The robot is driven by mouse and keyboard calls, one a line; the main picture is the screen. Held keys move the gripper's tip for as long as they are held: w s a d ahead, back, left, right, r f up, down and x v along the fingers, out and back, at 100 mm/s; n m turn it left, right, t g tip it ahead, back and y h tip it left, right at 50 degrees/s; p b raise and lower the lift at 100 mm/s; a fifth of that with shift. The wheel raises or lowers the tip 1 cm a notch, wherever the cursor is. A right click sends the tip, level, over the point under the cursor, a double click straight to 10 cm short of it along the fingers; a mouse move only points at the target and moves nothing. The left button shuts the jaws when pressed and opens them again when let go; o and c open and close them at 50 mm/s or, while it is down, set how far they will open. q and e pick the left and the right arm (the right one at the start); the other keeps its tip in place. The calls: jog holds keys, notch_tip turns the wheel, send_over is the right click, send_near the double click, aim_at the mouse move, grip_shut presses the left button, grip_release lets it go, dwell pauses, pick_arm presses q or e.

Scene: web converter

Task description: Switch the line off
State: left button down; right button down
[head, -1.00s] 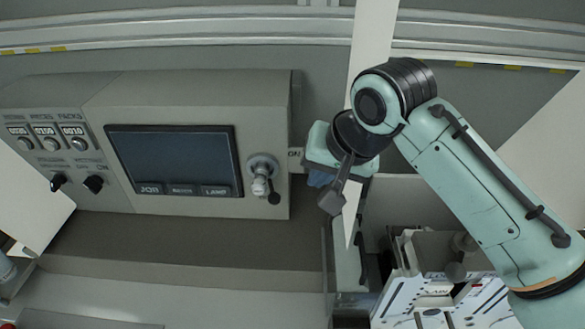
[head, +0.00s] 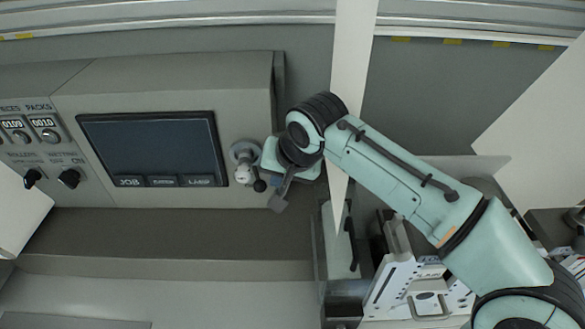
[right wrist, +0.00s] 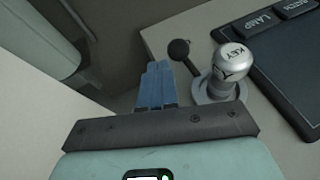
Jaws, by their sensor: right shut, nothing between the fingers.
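The grey control box (head: 180,85) has a dark screen (head: 155,148) on its front. To the right of the screen is a round silver switch (head: 245,172) with a black ball-ended lever (head: 260,186). In the right wrist view the silver knob (right wrist: 236,62) reads KEY, and the black ball (right wrist: 178,49) stands to its left. My right gripper (head: 275,182) is beside the switch at the box's right edge. Its blue fingers (right wrist: 157,72) are shut and empty, close to the ball and knob; I cannot tell whether they touch. My left gripper is out of view.
Counters and black knobs (head: 69,179) sit left of the screen. A pale upright post (head: 350,70) stands behind my right arm. A white printed machine part (head: 405,285) lies below the arm. The ledge (head: 170,235) under the box is clear.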

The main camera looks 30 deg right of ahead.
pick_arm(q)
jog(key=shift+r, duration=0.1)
pick_arm(e)
jog(key=shift+w+a+f, duration=0.4)
jog(key=shift+w+a, duration=0.05)
jog(key=shift+w, duration=0.05)
